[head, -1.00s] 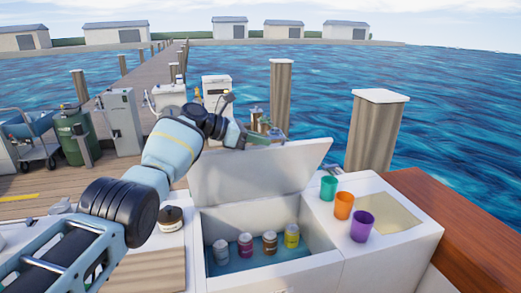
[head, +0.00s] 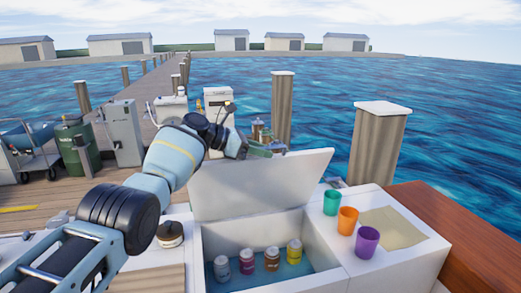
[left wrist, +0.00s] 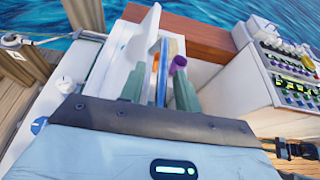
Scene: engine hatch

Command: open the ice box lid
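The white ice box lid (head: 255,185) stands raised and tilted back in the head view. The ice box (head: 318,245) below it is open and holds several cans (head: 270,262) on a blue floor. My left gripper (head: 264,149) is at the lid's top edge, towards its left half. In the left wrist view its two green fingers (left wrist: 160,90) are apart, with the lid (left wrist: 138,45) beside the left finger. Whether a finger touches the lid I cannot tell. My right gripper is not in view.
A green cup (head: 331,202), an orange cup (head: 347,221) and a purple cup (head: 367,242) stand on the white surface right of the box. A round dark-topped jar (head: 170,234) stands at left. A button console (left wrist: 288,75) shows in the left wrist view.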

